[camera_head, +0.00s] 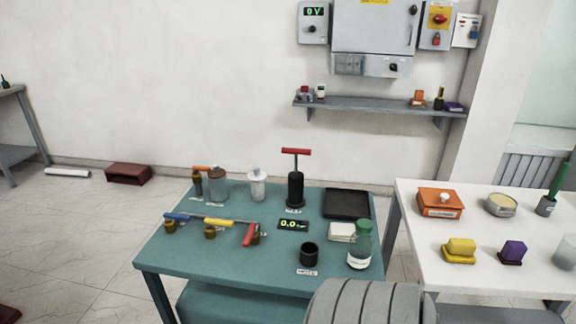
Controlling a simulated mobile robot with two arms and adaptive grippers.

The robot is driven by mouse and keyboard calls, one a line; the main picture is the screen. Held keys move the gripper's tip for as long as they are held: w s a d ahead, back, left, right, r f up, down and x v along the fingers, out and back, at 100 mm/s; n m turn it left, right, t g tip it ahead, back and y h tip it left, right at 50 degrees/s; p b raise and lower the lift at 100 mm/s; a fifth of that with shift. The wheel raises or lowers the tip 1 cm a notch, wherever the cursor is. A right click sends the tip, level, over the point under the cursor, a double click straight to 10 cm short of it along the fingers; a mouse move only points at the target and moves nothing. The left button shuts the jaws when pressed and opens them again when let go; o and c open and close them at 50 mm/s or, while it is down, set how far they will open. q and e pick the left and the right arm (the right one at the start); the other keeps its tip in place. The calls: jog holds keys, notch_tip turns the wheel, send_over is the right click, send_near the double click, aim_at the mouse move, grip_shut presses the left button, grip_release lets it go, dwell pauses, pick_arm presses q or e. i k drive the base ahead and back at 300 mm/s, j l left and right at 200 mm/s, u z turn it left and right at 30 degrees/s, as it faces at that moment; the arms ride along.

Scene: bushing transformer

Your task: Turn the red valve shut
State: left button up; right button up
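The red valve handle (249,235) is on the teal table (180,262), at the right end of a row of three brass valves. It slants across the line of the row. The blue handle (177,216) and the yellow handle (218,222) beside it lie roughly along the row. A display (293,225) just right of the red valve reads about 0.0; its unit is too small to read. Neither of my grippers is in view.
A black pump (295,188) with a red T-handle stands behind the display. Bottles, a black tray (346,204), a black cup (309,254) and a green-capped bottle (361,247) share the table. A white table (480,271) with several items stands at right.

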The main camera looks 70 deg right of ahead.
aim_at(252, 229)
jog(key=z, duration=1.75)
